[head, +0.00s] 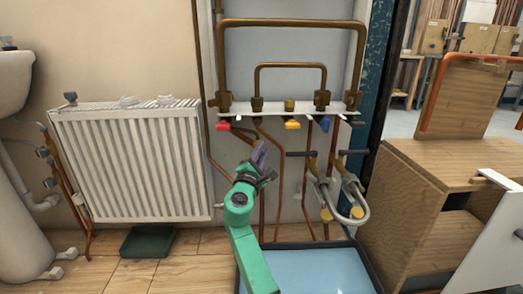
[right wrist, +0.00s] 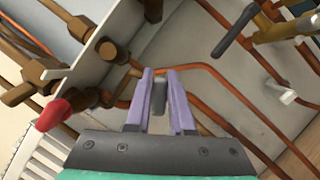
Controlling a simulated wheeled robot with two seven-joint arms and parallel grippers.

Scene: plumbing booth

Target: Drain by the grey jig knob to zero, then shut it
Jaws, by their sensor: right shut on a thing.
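My right gripper (head: 261,156), with purple fingers on a green arm, is below the valve manifold (head: 288,107) in the head view. In the right wrist view its fingers (right wrist: 160,78) are shut on a small grey knob (right wrist: 158,92), which shows between them. In the head view the knob is hidden by the gripper. How far the knob is turned cannot be told. No readable gauge shows. My left gripper is not in view.
Red (head: 222,126), yellow (head: 292,125) and blue (head: 325,123) handles hang under the manifold. Copper pipes run down close by. A blue tray (head: 310,272) lies below, a radiator (head: 130,160) left, a wooden cabinet (head: 430,165) right.

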